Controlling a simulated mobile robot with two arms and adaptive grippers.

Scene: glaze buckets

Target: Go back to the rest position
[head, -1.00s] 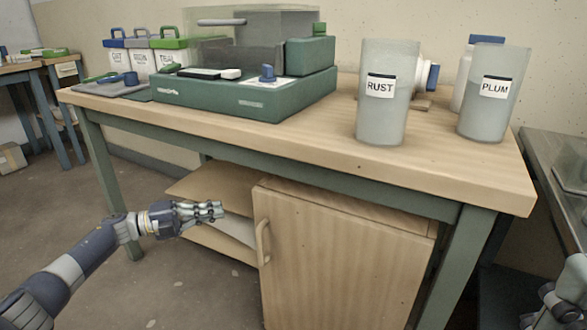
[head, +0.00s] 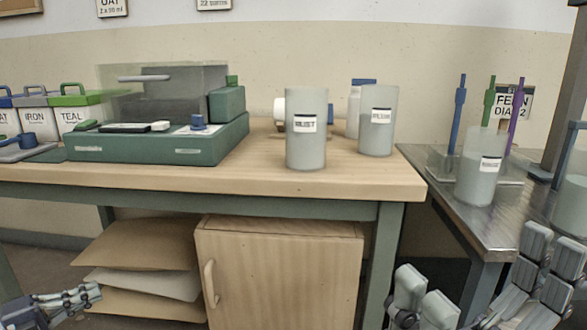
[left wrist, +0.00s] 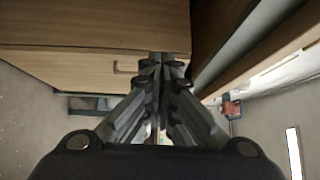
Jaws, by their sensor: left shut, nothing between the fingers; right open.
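My left gripper (head: 92,294) is low at the left edge of the head view, in front of the bench and left of the cabinet door. Its fingers are shut and empty; in the left wrist view the fingertips (left wrist: 165,62) meet, with a wooden surface and a handle beyond. My right gripper (head: 478,272) is at the lower right of the head view, in front of the metal table. Its thick grey fingers are spread apart with nothing between them. Most of both arms is out of view.
The wooden bench (head: 340,178) bears a green machine (head: 150,148), a bucket marked RUST (head: 306,150) and another bucket (head: 377,135). The metal table (head: 480,225) at right bears another bucket (head: 478,180) and upright coloured tools (head: 488,103).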

